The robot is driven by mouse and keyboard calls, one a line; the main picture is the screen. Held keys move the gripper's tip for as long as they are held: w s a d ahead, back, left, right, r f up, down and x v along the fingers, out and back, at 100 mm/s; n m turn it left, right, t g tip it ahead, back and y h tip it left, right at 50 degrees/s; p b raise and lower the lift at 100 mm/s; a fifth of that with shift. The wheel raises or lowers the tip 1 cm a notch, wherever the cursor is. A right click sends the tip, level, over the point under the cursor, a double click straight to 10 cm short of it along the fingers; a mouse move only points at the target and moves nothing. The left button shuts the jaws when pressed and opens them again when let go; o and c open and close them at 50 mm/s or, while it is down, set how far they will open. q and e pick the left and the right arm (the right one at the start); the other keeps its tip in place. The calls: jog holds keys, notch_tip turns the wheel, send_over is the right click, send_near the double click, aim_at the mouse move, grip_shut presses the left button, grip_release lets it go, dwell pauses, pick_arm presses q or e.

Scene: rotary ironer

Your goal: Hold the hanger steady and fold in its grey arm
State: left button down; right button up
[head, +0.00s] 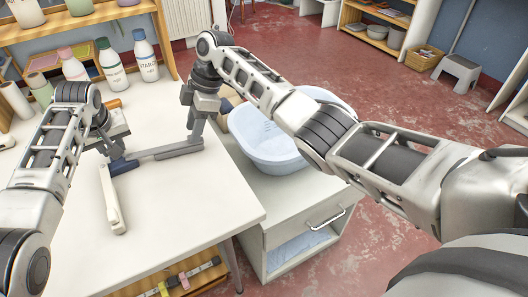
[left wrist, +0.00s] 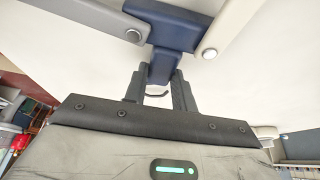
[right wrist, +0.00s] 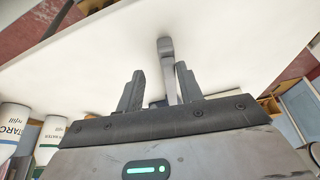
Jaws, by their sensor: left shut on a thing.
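The hanger lies on the white table with a blue hub (head: 122,166), a grey arm (head: 165,153) reaching right and a cream arm (head: 113,200) reaching toward the front. In the left wrist view the hub (left wrist: 160,35) has a blue tab, and both arms meet it at round pivots. My left gripper (left wrist: 163,82) is shut on this tab. My right gripper (head: 195,136) is at the free end of the grey arm. In the right wrist view its fingers (right wrist: 160,80) stand apart, with the grey arm (right wrist: 167,65) between them, nearer the right finger.
White bottles (head: 145,55) and other containers stand at the table's back left. A pale blue basin (head: 265,140) sits on a low cabinet (head: 300,205) right of the table. The tabletop (head: 190,210) in front of the grey arm is clear.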

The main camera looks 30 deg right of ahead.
jog(key=shift+w+r+n, duration=0.1)
jog(key=shift+w+n, duration=0.3)
jog(key=shift+w, duration=0.15)
jog(key=v, duration=1.2)
jog(key=a+m+t, duration=0.5)
jog(key=m+t, duration=0.2)
jog(key=s+d+f+m+t+h, duration=0.1)
jog(key=s+d+f+m, duration=0.1)
jog(key=s+d+f, duration=0.1)
jog(key=s+d+f+m+t, duration=0.1)
jog(key=s+d+f+m, duration=0.2)
jog(key=d+f, duration=0.3)
jog(key=s+d+f+m+t+h, duration=0.1)
jog(key=s+d+f+m+t, duration=0.1)
jog(key=s+d+f, duration=0.2)
jog(key=shift+s+d+f+h, duration=0.1)
jog(key=shift+s+f, duration=0.15)
jog(key=shift+f, duration=0.3)
jog(key=shift+s+f+h, duration=0.1)
jog(key=shift+s+f, duration=0.15)
jog(key=shift+f, duration=0.3)
jog(key=shift+s+d+f+h, duration=0.1)
jog(key=shift+s+f, duration=0.15)
jog(key=shift+f, duration=0.25)
jog(key=shift+s+d+f+m, duration=0.25)
jog(key=shift+s+d+m, duration=0.15)
jog(key=shift+s, duration=0.2)
